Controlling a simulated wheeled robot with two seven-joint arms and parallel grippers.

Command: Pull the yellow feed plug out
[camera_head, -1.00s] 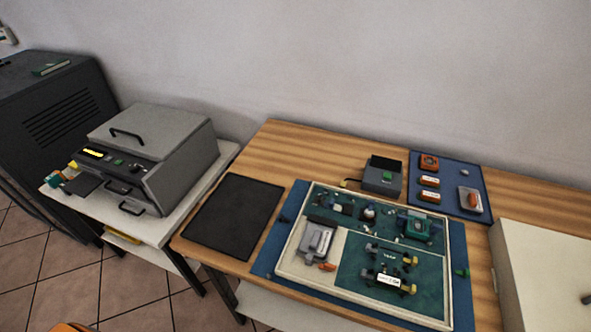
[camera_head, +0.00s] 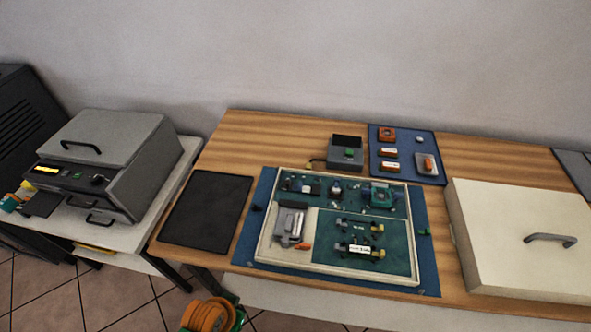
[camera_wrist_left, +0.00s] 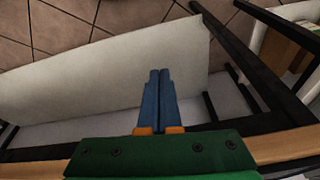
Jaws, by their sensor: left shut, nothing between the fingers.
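I cannot tell for certain which part is the yellow feed plug. Small yellow-ended parts (camera_head: 377,228) also sit on the green board in the framed tray (camera_head: 340,272). My left gripper (camera_wrist_left: 160,74) shows in the left wrist view with its blue fingers together and empty, over a pale shelf and the table's edge. In the head view only an orange and green part of my arm shows at the bottom. My right gripper is out of view.
A grey lidded machine (camera_head: 110,160) stands on a white side table at left. A black mat (camera_head: 205,210) lies left of the tray. A blue mat (camera_head: 407,172) with several small parts lies behind it. A cream lidded box (camera_head: 520,270) takes the right end.

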